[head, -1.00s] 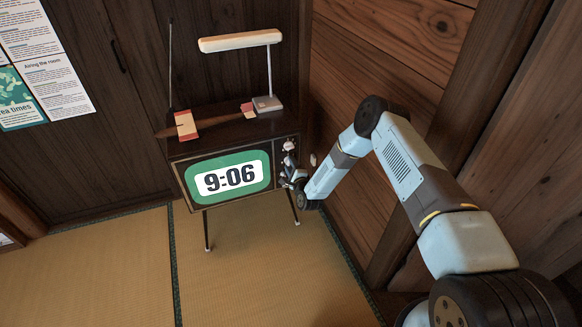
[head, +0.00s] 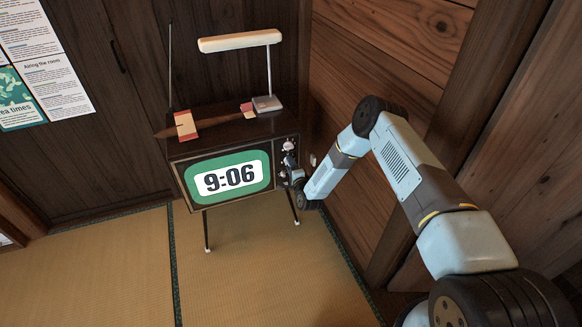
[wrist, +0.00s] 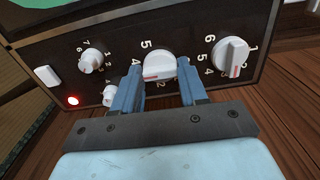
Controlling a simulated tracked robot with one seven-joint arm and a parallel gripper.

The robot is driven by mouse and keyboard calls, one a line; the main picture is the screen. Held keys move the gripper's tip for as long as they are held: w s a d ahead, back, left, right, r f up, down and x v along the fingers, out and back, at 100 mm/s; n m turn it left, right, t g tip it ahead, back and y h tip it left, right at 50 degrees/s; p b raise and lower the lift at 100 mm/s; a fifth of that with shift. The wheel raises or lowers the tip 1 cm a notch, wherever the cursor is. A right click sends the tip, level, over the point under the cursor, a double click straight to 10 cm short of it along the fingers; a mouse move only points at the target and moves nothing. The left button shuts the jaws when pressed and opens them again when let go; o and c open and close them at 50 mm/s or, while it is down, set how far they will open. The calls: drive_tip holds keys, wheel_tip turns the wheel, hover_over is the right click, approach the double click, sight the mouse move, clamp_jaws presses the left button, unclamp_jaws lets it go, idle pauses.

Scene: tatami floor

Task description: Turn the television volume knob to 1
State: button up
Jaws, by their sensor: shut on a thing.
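The television (head: 262,164) stands on thin legs by the wall, its screen showing 9:06. My gripper (wrist: 160,67) is at the control panel (wrist: 203,42) on the screen's right. Its two blue fingers are shut on the middle white knob (wrist: 158,66), one on each side. That knob has a red mark on its lower left side. Another white knob (wrist: 232,56) with a red mark sits to the right, and a smaller one (wrist: 90,60) to the left. No label naming the volume is readable.
A small knob (wrist: 109,95) sits close beside the left finger. A white button (wrist: 47,76) and a lit red lamp (wrist: 73,101) are at the panel's left. A wooden wall is close on the right.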

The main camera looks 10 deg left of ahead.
drive_tip(key=n, duration=2.5)
drive_tip(key=shift+w+d+f+n, duration=0.15)
drive_tip(key=shift+d+f+n, duration=0.2)
drive_tip(key=shift+n, duration=0.35)
drive_tip(key=o, duration=1.1)
drive_tip(key=shift+a+r, duration=0.1)
drive_tip(key=shift+c, duration=0.2)
drive_tip(key=v, duration=1.3)
drive_tip(key=shift+s, duration=0.35)
